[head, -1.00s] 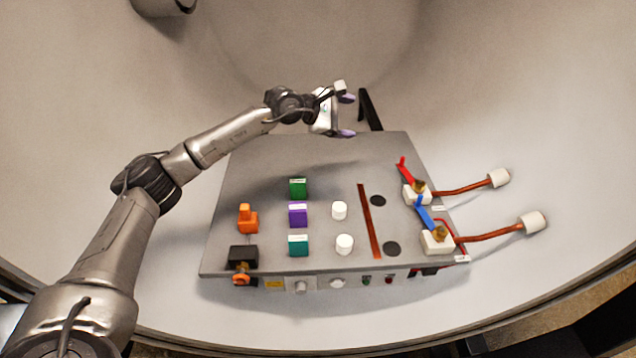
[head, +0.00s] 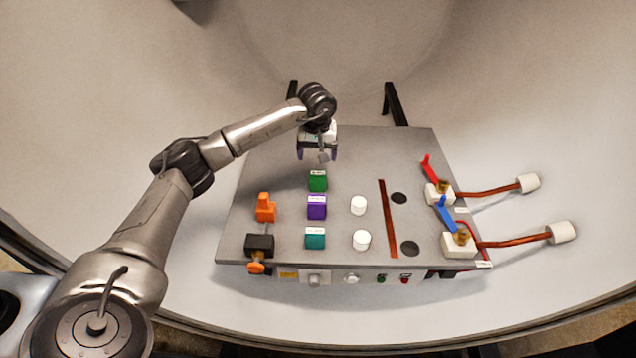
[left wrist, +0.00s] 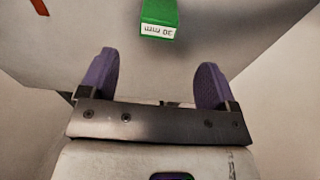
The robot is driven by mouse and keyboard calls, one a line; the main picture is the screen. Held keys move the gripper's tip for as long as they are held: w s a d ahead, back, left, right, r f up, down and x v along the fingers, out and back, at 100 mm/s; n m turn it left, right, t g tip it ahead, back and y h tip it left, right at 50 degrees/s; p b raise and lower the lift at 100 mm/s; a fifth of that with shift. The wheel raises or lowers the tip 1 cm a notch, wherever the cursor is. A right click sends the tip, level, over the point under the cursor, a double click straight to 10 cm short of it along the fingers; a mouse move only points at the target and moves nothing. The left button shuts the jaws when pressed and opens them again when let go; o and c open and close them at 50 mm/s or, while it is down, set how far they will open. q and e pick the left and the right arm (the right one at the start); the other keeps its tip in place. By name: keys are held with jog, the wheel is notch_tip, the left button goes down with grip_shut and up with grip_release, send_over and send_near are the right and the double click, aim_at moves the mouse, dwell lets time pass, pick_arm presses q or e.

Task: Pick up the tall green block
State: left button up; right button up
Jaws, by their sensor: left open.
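The green block (head: 317,181) stands on the grey panel (head: 265,160), behind a purple block and a teal block. In the left wrist view the green block (left wrist: 159,18) shows at the top with a white label that seems to read 30 mm. My left gripper (head: 318,156) is just behind the green block in the head view, pointing down. Its two purple fingers are apart with nothing between them, and the block lies beyond the fingertips (left wrist: 155,75). My right gripper is not in view.
A purple block (head: 316,207) and a teal block (head: 315,238) stand in line in front. Two white cylinders (head: 358,205) stand to the right, an orange piece (head: 265,208) to the left. Red (head: 430,168) and blue (head: 445,214) levers are at the right. The panel's back left is clear.

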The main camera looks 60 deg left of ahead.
aim_at(318, 173)
pick_arm(q)
jog(key=f, duration=0.3)
jog(key=f+b, duration=0.1)
jog(key=f, duration=0.1)
jog(key=shift+w+a+f, duration=0.2)
jog(key=shift+a+f, duration=0.05)
jog(key=shift+w+a+f+b, duration=0.1)
jog(key=shift+f+b, duration=0.3)
jog(key=shift+f, duration=0.9)
jog(key=shift+w+a+f+b, duration=0.1)
jog(key=shift+f+b, duration=0.25)
jog(key=shift+f, duration=0.95)
jog(key=shift+c, duration=0.5)
jog(key=shift+r, duration=0.1)
jog(key=c, duration=1.1)
